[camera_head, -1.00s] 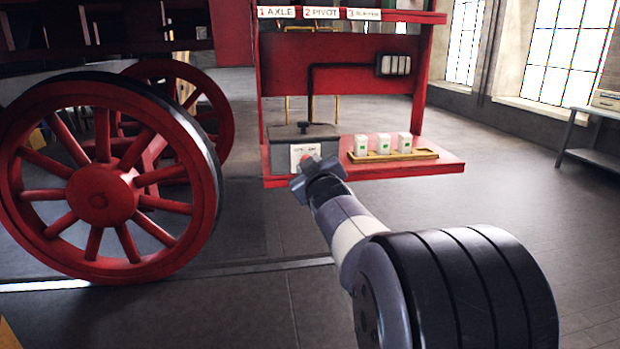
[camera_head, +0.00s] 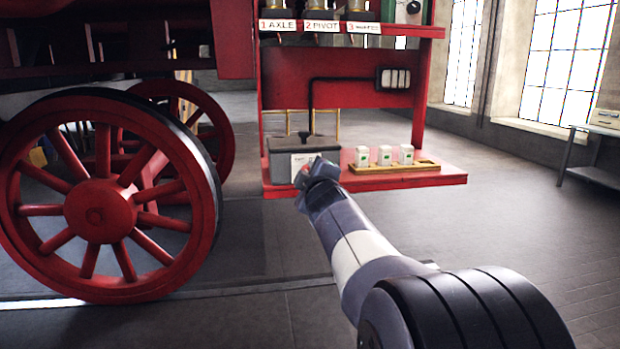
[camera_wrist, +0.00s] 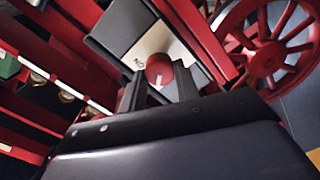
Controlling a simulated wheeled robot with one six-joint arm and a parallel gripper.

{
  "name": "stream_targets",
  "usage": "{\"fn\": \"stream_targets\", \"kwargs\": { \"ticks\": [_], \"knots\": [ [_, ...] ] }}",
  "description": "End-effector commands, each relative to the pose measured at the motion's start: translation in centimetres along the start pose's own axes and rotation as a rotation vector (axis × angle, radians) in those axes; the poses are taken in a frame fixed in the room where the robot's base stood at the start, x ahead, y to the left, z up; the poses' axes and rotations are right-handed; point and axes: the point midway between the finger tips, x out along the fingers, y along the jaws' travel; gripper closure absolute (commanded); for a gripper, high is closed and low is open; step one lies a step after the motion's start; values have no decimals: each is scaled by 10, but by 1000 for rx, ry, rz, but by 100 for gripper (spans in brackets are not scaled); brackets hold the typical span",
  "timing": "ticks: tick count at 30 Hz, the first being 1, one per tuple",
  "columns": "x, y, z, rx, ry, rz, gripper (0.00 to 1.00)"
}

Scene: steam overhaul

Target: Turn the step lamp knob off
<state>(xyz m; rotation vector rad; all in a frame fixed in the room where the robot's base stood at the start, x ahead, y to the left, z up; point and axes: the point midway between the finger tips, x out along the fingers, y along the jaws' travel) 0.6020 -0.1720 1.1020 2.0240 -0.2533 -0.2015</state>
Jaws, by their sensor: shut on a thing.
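The red round knob (camera_wrist: 160,69) is on the front of a grey box (camera_head: 283,160), over a pale label plate (camera_wrist: 157,42). A small white mark shows on its lower part in the wrist view. My gripper (camera_wrist: 159,84) is shut on the knob, with one dark finger on each side of it. In the head view my gripper (camera_head: 309,172) meets the front of the box and hides most of the knob.
The box sits on a red shelf (camera_head: 400,181) beside a yellow tray (camera_head: 373,169) of white containers. An upper shelf bears labels such as AXLE (camera_head: 278,26). A large red spoked wheel (camera_head: 100,205) stands left.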

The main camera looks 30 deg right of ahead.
Motion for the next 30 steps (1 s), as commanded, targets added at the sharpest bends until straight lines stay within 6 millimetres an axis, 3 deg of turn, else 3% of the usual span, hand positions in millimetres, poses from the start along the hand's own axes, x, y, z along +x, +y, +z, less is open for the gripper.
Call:
{"fn": "stream_targets", "kwargs": {
  "ticks": [11,12,19,30],
  "knots": [
    [0,0,0,-8,1,0,93],
    [0,0,0,-8,1,0,69],
    [0,0,0,-7,0,0,50],
    [-5,0,0,-6,0,0,48]
  ]
}}
